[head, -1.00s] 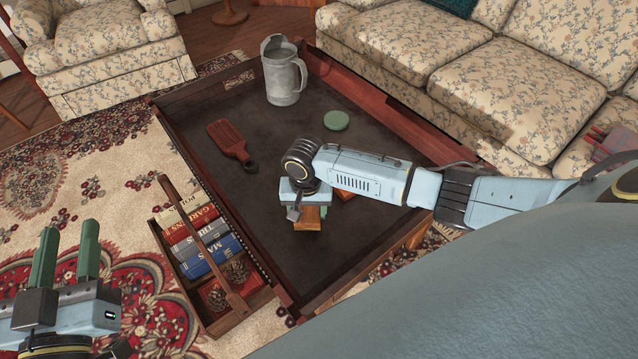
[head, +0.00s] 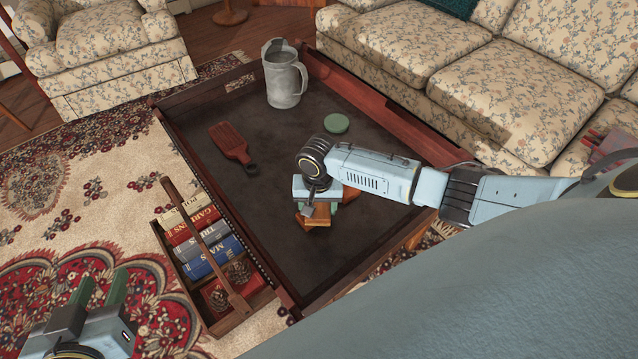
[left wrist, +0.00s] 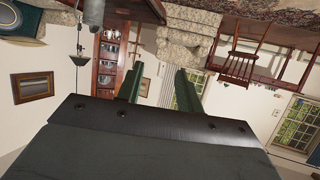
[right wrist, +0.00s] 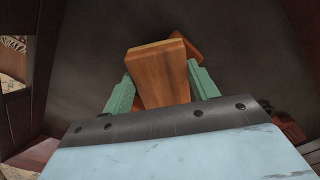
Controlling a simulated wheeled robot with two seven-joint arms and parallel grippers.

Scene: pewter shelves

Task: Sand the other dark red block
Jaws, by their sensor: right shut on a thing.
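My right gripper (head: 318,200) is shut on an orange-brown wooden block (right wrist: 160,76) with a paler end edge, low over the dark table top. The held block also shows in the head view (head: 319,216). A redder brown block (right wrist: 186,43) shows just past it in the right wrist view, mostly hidden; I cannot tell whether they touch. In the head view a small part of it (head: 302,221) shows beside the held block. My left gripper (head: 100,292) is open and empty, over the rug left of the table.
The table's middle is clear.

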